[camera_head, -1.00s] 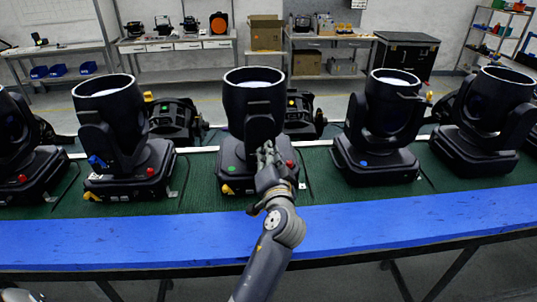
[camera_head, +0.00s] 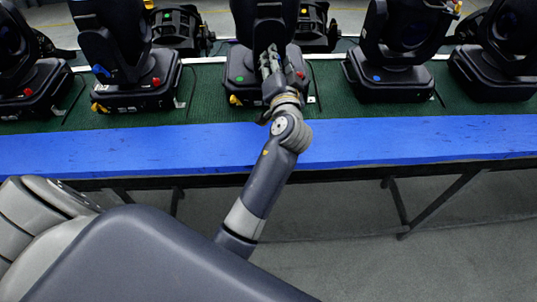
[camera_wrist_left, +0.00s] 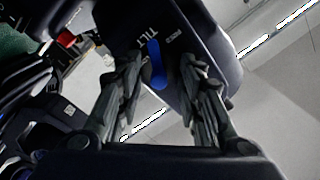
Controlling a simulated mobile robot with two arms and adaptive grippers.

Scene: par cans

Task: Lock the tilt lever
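The middle black moving-head light (camera_head: 243,62) stands on the green-topped bench, and my left gripper (camera_head: 271,60) is up against its front. In the left wrist view, a blue tilt lever (camera_wrist_left: 156,66) sits on the light's dark arm below the printed word TILT. The fingers of my left gripper (camera_wrist_left: 166,92) are open on either side of the lever, with clear gaps between. I cannot tell whether a finger touches the light. In the head view the gripper hides this lever. My right gripper is not in view.
Similar lights stand left (camera_head: 128,82) and right (camera_head: 388,78) on the green mat (camera_head: 205,105). More units stand behind. A blue strip (camera_head: 400,142) runs along the bench front. A red knob (camera_wrist_left: 67,38) shows in the wrist view.

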